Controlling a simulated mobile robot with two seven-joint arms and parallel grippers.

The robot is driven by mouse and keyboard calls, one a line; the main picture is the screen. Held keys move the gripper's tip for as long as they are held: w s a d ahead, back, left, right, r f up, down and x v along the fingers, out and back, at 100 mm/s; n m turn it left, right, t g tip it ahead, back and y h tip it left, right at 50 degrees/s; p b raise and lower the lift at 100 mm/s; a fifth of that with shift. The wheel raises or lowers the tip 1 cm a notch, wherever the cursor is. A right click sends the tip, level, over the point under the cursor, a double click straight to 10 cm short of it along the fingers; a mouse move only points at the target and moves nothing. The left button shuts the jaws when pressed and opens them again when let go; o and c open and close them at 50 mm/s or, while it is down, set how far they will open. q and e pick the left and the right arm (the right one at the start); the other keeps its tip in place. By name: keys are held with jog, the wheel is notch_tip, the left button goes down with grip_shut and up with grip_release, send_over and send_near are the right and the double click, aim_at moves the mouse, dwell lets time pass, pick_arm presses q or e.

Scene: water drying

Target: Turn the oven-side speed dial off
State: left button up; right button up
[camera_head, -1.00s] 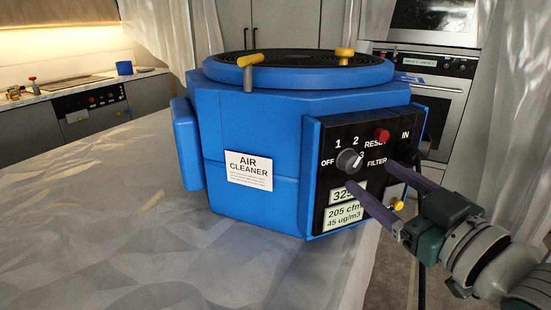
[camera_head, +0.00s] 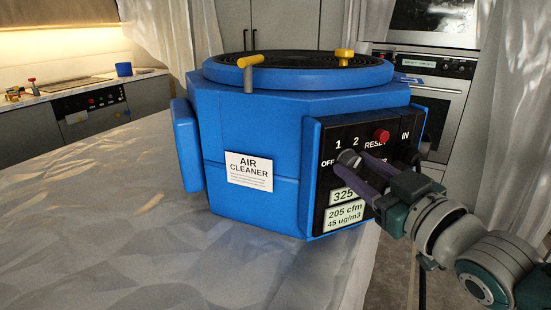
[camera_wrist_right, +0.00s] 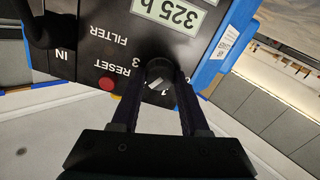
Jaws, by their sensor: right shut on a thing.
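The blue air cleaner (camera_head: 230,130) stands on the pale, sheet-covered surface. Its black panel on the right carries the speed dial (camera_head: 348,157), with OFF, 1 and 2 labels showing around it. My right gripper (camera_head: 358,163) reaches in from the right, its purple fingers around the dial and shut on it. In the right wrist view, the dark round dial (camera_wrist_right: 160,70) sits between the two fingertips, with a pale pointer mark partly visible. The fingers cover the 3 label in the head view, and I cannot tell the exact setting. My left gripper is not in view.
A red RESET button (camera_head: 381,135) is close above the fingers. A dark hose or plug is at the IN port on the panel's right. Yellow-topped handles (camera_head: 250,62) stand on the lid. An oven (camera_head: 440,110) is behind, right.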

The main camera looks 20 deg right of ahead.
grip_shut()
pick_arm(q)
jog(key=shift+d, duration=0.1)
pick_arm(e)
jog(key=n, duration=0.4)
jog(key=shift+n, duration=0.4)
jog(key=n+b, duration=0.1)
jog(key=n, duration=0.4)
jog(key=shift+f, duration=0.1)
jog(key=n+b, duration=0.1)
jog(key=n, duration=0.3)
jog(key=n+b, duration=0.1)
jog(key=n, duration=0.2)
jog(key=shift+n, duration=0.4)
jog(key=n+b, duration=0.1)
jog(key=n, duration=0.2)
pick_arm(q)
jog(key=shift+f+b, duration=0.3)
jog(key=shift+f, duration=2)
pick_arm(e)
jog(key=shift+n, duration=1.6)
